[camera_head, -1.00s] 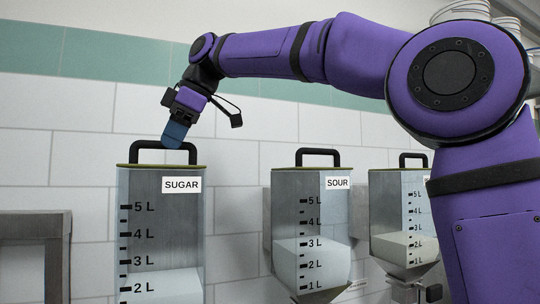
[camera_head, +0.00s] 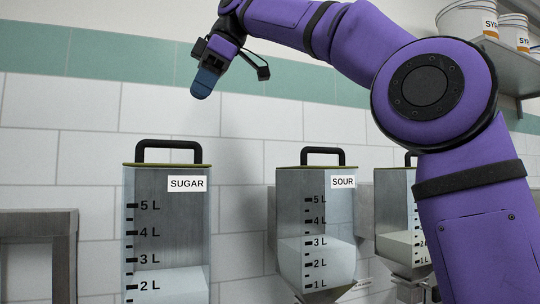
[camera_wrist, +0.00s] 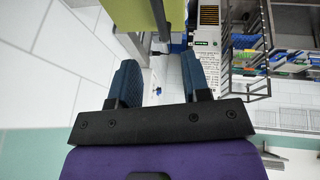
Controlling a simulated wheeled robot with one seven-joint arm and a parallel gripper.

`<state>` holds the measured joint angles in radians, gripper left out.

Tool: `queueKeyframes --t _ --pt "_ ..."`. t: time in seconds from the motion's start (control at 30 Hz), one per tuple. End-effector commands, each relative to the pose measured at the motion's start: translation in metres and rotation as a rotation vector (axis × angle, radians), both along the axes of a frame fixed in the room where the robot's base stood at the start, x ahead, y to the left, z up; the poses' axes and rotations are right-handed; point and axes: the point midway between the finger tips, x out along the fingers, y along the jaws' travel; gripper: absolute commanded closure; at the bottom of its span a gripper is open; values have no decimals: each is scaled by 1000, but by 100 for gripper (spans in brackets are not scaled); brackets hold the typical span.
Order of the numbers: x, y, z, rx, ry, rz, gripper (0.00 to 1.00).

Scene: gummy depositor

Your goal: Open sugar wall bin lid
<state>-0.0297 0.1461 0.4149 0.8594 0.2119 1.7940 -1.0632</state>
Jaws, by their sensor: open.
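The sugar wall bin (camera_head: 165,225) hangs on the tiled wall at the left in the head view, with its SUGAR label facing me. Its lid (camera_head: 130,164) lies flat and closed on top, with a black loop handle (camera_head: 168,144) standing up. My gripper (camera_head: 203,84) is above the lid and to the right of the handle, apart from it, with blue fingers pointing down. In the wrist view my gripper (camera_wrist: 157,78) is open and nothing is between the fingers. The yellow-green lid (camera_wrist: 112,14) and part of the dark handle (camera_wrist: 165,15) show at the top there.
The sour bin (camera_head: 317,230) and another bin (camera_head: 398,215) hang to the right. A shelf (camera_head: 505,62) with white SYR-labelled buckets (camera_head: 465,20) is at the upper right. A grey frame (camera_head: 40,225) stands at the lower left. The wall above the sugar bin is clear.

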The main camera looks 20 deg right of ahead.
Motion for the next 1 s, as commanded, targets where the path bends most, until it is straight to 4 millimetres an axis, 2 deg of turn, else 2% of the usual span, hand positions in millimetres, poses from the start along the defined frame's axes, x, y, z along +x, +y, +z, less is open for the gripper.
queueKeyframes --t 0.4,0.67,1.0 --pt "-12 -6 -17 -19 14 -134 57" --pt "-27 -17 -41 -31 27 -289 57" --pt "-49 -42 -81 -35 38 -510 57"
